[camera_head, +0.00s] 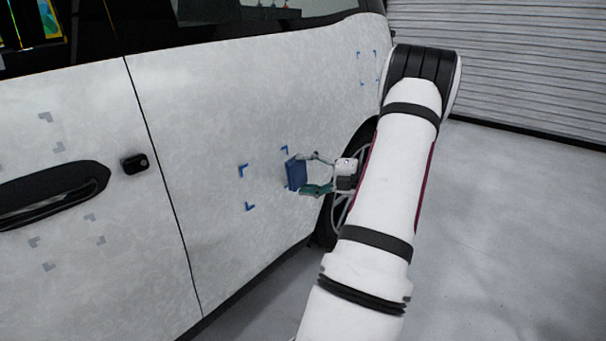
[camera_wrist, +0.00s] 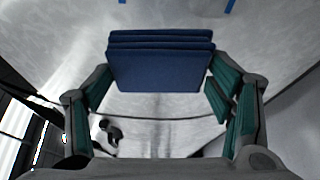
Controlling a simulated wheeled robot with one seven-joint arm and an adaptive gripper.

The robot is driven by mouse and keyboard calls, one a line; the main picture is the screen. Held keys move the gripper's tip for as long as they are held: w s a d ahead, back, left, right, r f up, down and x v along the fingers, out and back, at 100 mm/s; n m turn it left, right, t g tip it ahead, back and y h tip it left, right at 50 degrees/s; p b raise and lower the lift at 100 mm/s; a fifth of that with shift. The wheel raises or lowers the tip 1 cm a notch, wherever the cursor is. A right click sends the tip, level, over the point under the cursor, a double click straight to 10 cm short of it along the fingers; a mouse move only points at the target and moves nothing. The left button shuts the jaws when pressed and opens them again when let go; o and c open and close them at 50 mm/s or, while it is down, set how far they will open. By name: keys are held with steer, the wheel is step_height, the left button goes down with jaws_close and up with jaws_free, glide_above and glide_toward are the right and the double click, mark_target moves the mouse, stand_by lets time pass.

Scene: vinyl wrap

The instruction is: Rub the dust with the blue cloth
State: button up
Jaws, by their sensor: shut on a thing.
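The blue cloth (camera_head: 296,173) is a folded, layered block held between the fingers of my gripper (camera_head: 318,174). It is at the car's side panel, beside blue corner marks (camera_head: 243,171). In the wrist view the cloth (camera_wrist: 160,62) fills the space ahead of the green-padded fingers of my gripper (camera_wrist: 160,90). I cannot tell whether the cloth touches the panel. The car panel (camera_head: 215,110) is pale, with a mottled, dusty-looking surface. One side of the blue-marked area is partly hidden by the cloth and gripper.
A black door handle (camera_head: 55,192) and a small black lock piece (camera_head: 135,163) stick out at the left. Grey corner marks (camera_head: 45,118) surround the handle. More blue marks (camera_head: 367,68) are farther along the car. A wheel (camera_head: 345,190) is behind my gripper. The floor (camera_head: 500,230) at right is clear.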

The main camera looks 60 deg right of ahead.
steer(key=shift+s, duration=0.15)
steer(key=shift+s+a+r, duration=0.1)
steer(key=shift+s+a, duration=0.05)
steer(key=shift+s, duration=0.5)
steer(key=shift+s+a+r, duration=0.1)
steer(key=shift+s+a, duration=0.05)
steer(key=shift+s, duration=0.5)
